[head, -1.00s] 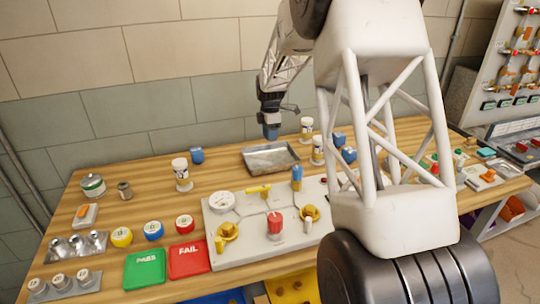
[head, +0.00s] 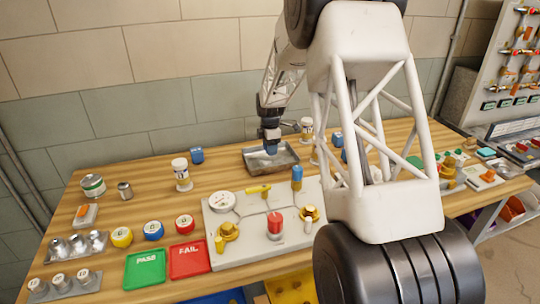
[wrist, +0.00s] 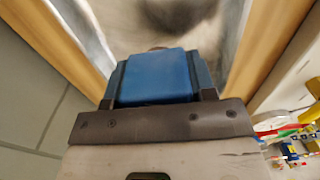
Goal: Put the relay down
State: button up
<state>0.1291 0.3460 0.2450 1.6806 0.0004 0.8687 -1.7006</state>
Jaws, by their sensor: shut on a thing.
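My gripper (head: 270,137) is shut on a blue block-shaped relay (wrist: 155,75). The relay's lower end also shows in the head view (head: 271,148), below the fingers and over the shallow grey metal tray (head: 283,166). The tray stands on the wooden bench, and its blurred grey inside shows beyond the relay in the wrist view (wrist: 240,28). I cannot tell whether the relay touches the tray floor.
A pale valve board (head: 250,253) with a gauge lies in front. Another blue block (head: 337,139) is near my arm. Green (head: 145,268) and red (head: 189,258) trays lie at front.

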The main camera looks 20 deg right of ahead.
aim_at(270, 160)
jog(key=shift+f, duration=0.1)
jog(key=shift+f, duration=1.75)
jog(key=shift+f, duration=0.15)
jog(key=o, duration=0.9)
jog(key=shift+o, duration=0.2)
notch_tip(270, 160, up, 12)
jog(key=shift+r, duration=0.15)
jog(key=shift+s+r, duration=0.1)
